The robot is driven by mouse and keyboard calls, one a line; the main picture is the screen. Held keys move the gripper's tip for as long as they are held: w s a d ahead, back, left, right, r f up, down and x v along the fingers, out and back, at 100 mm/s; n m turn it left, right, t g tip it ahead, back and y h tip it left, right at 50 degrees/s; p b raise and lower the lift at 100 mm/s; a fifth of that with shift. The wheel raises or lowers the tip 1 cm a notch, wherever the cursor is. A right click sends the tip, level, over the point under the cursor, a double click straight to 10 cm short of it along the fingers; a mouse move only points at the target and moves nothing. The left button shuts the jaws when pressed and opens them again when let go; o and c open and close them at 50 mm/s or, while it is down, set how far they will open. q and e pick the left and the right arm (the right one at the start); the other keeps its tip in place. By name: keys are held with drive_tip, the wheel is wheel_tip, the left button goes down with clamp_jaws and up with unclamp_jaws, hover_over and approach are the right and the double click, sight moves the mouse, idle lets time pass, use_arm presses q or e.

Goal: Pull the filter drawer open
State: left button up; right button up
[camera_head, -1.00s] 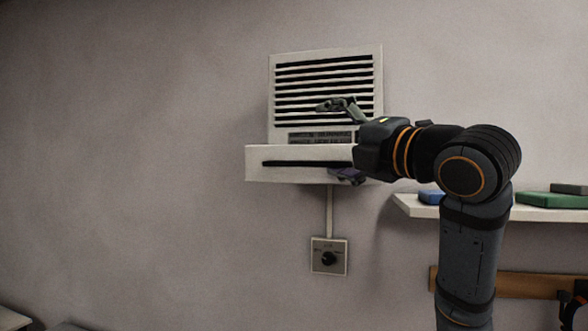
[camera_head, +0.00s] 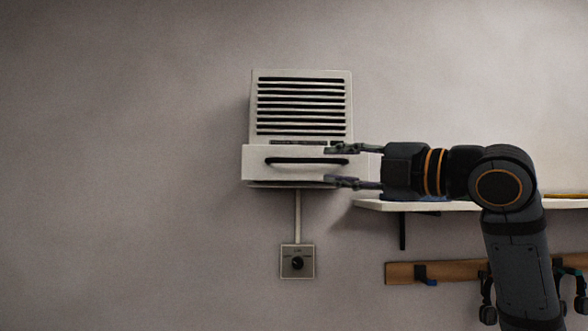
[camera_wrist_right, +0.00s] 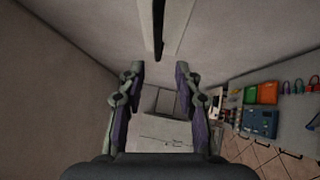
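The filter drawer (camera_head: 262,176) is the white front at the bottom of a wall unit with a dark slatted vent (camera_head: 302,105). It stands out in front of the vent. A long black bar handle (camera_head: 300,161) runs across it. My right gripper (camera_head: 338,165) comes in from the right and is open, one finger above and one below the level of the handle's right end. In the right wrist view, the handle (camera_wrist_right: 159,28) lies ahead of the gap between the open fingertips (camera_wrist_right: 157,75), and they do not appear to grip it. My left gripper is not in view.
A switch box with a black knob (camera_head: 297,262) sits on the wall below the unit. A white shelf (camera_head: 365,205) is to the right, behind my right arm. A wooden rail with hooks (camera_head: 400,272) is below it. The wall left of the unit is bare.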

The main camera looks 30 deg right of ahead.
sight(306, 161)
drive_tip(key=shift+d+r+p, duration=0.5)
drive_tip(key=shift+d+p, duration=0.1)
drive_tip(key=shift+p, duration=0.15)
drive_tip(key=p+x, duration=0.1)
drive_tip(key=x, duration=0.2)
drive_tip(key=p+x, duration=0.2)
drive_tip(key=x, duration=0.1)
drive_tip(key=p+x, duration=0.1)
drive_tip(key=x, duration=0.2)
drive_tip(key=shift+w+a+f+p, duration=0.1)
drive_tip(key=shift+a+f+p, duration=0.2)
drive_tip(key=shift+a, duration=0.1)
drive_tip(key=shift+d, duration=0.15)
drive_tip(key=shift+c, duration=0.8)
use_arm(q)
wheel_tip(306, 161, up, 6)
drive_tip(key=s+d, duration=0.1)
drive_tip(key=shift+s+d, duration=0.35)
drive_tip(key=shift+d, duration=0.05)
use_arm(e)
clamp_jaws()
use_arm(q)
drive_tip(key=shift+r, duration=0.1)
